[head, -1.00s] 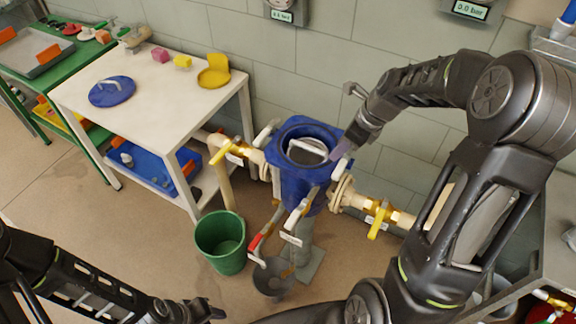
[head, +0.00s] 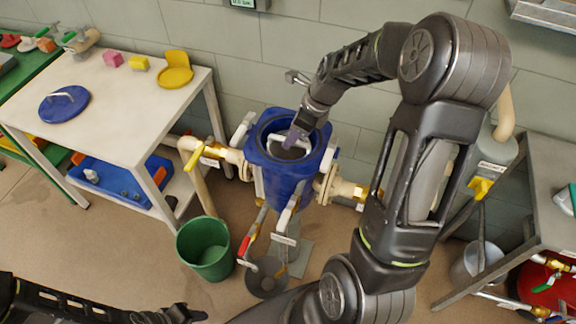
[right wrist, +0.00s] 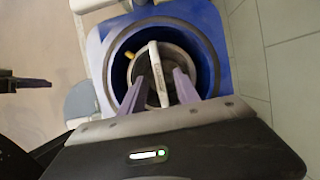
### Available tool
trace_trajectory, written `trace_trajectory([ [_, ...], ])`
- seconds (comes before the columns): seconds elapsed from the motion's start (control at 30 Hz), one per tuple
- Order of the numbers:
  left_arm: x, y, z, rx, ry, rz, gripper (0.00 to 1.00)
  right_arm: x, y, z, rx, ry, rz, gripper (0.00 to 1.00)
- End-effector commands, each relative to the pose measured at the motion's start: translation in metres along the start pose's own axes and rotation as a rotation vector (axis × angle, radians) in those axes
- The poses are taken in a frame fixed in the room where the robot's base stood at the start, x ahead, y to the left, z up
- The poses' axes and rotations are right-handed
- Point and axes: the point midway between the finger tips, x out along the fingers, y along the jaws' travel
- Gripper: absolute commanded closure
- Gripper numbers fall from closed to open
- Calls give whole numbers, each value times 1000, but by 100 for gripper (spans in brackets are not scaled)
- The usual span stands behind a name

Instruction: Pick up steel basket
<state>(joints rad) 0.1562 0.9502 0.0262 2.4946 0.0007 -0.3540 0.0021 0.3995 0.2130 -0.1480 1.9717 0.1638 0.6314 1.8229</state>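The steel basket (head: 288,152) sits inside the open blue vessel (head: 280,185). Its pale bar handle (right wrist: 155,70) spans the round opening in the right wrist view. My right gripper (head: 297,135) reaches over the vessel's rim from above. In the right wrist view its two purple fingers (right wrist: 159,92) are apart, one on each side of the handle, with visible gaps. Part of the basket is hidden behind this gripper in the head view. My left gripper (head: 188,314) is low at the bottom edge, away from the vessel; its fingers are too dark and cut off to read.
A white table (head: 130,100) with a blue lid (head: 64,105) stands at the left. Pipes with yellow valve handles flank the vessel; a metal bench (head: 545,165) stands at the right.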

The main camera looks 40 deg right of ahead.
Motion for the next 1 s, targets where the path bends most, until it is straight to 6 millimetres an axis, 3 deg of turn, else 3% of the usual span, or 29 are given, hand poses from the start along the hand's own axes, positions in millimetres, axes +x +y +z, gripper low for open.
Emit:
trace_trajectory([
  [0.43,-1,0,0,0,0,0,66,12,0,0,0,0,1,62],
  [0.8,-6,2,1,-2,-2,-2,66,58,1,-1,1,1,1,62],
  [1.0,-6,2,1,-2,-2,-3,66,61,1,0,0,-1,-1,62],
])
